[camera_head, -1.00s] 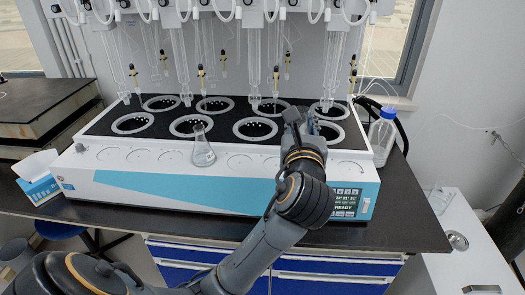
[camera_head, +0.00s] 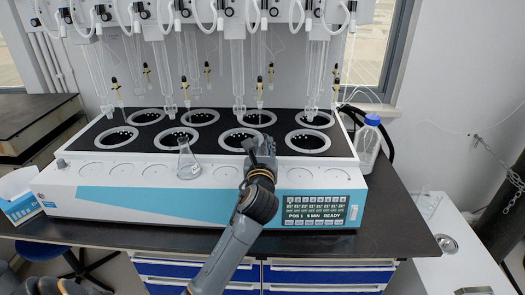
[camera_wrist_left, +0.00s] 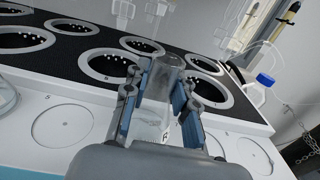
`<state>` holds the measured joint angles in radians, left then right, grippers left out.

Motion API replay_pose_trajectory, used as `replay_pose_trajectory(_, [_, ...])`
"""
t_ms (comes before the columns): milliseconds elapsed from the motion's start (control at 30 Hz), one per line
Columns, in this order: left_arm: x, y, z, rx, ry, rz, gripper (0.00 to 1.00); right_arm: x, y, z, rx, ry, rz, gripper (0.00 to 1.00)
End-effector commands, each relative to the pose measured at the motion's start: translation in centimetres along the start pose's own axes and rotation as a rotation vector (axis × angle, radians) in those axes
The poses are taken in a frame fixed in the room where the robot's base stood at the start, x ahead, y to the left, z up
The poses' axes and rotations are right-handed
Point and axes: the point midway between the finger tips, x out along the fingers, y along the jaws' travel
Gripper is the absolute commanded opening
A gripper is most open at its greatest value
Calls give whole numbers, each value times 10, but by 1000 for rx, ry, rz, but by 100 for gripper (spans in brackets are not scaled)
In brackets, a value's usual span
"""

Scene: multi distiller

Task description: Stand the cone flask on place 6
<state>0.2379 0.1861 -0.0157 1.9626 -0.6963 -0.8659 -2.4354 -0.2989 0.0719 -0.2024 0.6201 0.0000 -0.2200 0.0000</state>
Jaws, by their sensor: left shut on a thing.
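My left gripper (camera_head: 262,150) is at the front edge of the distiller's black deck, above the white front strip. In the left wrist view its fingers (camera_wrist_left: 160,98) are shut around a clear glass vessel, which looks like the cone flask (camera_wrist_left: 153,130). The fingers hide part of it, and whether its base touches the strip I cannot tell. The white front strip (camera_head: 110,185) bears a row of flat round places; one empty place (camera_wrist_left: 62,126) shows left of the gripper. Another clear cone flask (camera_head: 187,160) stands upright on the strip further left. My right gripper is not in view.
The distiller's deck has two rows of ringed wells (camera_head: 118,138), with glass tubes hanging above. A display panel (camera_head: 315,208) sits on the front right. A blue-capped bottle (camera_head: 368,145) stands right of the machine, and a white-blue box (camera_head: 20,195) at left.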

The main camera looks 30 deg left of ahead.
Motion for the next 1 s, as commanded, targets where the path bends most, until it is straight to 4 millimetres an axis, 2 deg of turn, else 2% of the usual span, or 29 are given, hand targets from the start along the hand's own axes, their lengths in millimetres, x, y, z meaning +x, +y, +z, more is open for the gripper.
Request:
replay_pose_trajectory(100, [0,0,-11,0,-1,1,0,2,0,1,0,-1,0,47])
replay_pose_trajectory(467, [0,0,-14,1,-2,1,0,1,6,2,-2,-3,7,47])
replay_pose_trajectory(500, [0,0,-15,1,-1,1,29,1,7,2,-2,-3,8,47])
replay_pose_trajectory(600, [0,0,-14,0,-1,1,49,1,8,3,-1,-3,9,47])
replay_pose_trajectory(1000, [-4,0,-12,1,-2,0,49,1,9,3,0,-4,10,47])
